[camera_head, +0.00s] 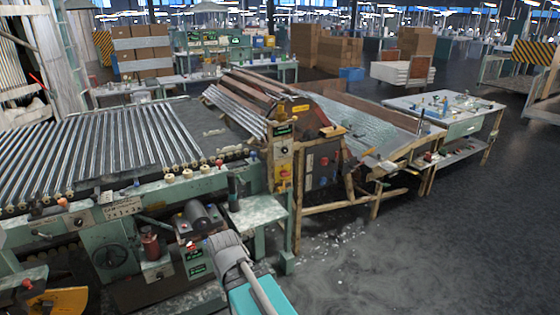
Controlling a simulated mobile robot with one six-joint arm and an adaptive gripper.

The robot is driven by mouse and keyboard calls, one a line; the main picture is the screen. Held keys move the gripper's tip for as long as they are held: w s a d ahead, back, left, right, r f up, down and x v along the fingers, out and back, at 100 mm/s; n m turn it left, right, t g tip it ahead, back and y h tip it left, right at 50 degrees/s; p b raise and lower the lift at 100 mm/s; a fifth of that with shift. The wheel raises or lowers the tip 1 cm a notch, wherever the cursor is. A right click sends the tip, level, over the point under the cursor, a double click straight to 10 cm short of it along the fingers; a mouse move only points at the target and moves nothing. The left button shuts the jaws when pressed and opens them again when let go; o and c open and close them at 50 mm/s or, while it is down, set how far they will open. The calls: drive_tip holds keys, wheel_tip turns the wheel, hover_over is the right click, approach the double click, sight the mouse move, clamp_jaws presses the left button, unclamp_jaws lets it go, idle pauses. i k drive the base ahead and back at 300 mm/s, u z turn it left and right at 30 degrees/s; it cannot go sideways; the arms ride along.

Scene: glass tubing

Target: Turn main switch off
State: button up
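I cannot tell for certain which control is the main switch. An upright control post (283,158) near the middle carries a yellow panel with a dark knob and a red part lower down. A dark control box (323,166) with red controls sits just right of it. Another small control box (194,258) with green labels and a red button on top stands low in front, beside my arm. My grey and teal arm comes in from the bottom edge and ends near that low box. I cannot make out my gripper's fingers.
A long roller bed with glass tubes (100,150) fills the left. A green machine frame with a handwheel (110,257) stands below it. A sloped glass-covered table (370,125) and a white-topped bench (445,108) stand right. The floor at right is clear, with glass bits near the post.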

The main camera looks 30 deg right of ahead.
sight(284, 173)
drive_tip(key=k, duration=1.35)
drive_tip(key=z, duration=0.5)
drive_tip(key=i, duration=0.9)
drive_tip(key=z, duration=0.55)
drive_tip(key=i, duration=1.15)
drive_tip(key=u, duration=0.7)
